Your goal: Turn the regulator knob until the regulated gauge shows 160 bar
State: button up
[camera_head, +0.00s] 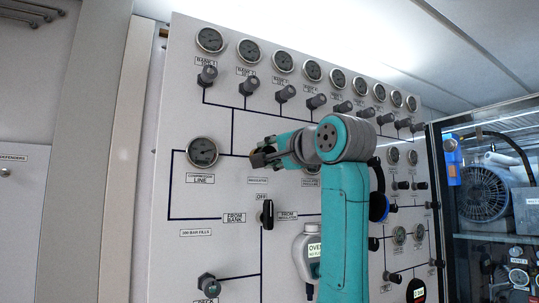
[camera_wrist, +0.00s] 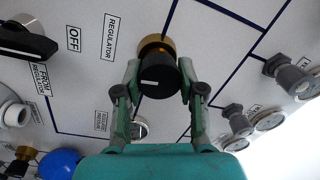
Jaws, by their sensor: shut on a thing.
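The regulator knob (camera_wrist: 158,80) is black with a white mark and sits on a brass collar (camera_wrist: 155,44), beside the REGULATOR label (camera_wrist: 110,37) in the wrist view. My gripper (camera_wrist: 159,74) has one finger on each side of the knob and is shut on it. In the head view my gripper (camera_head: 262,155) is at the panel, and it and my arm cover most of the knob. The regulated pressure gauge (camera_wrist: 140,129) is mostly hidden behind my gripper, by its label (camera_wrist: 102,121). Its reading cannot be made out in either view.
The compressor line gauge (camera_head: 202,152) is left of my gripper. A black selector handle (camera_head: 267,214) marked OFF is below it. A row of bank gauges (camera_head: 283,61) and grey valve knobs (camera_head: 284,93) runs above. A glass-fronted cabinet (camera_head: 490,190) stands at the right.

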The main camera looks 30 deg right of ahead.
jog(key=o, duration=1.2)
jog(key=shift+c, duration=0.2)
jog(key=s, duration=1.2)
jog(key=shift+d+f, duration=0.3)
jog(key=shift+f, duration=0.05)
dwell(0.6)
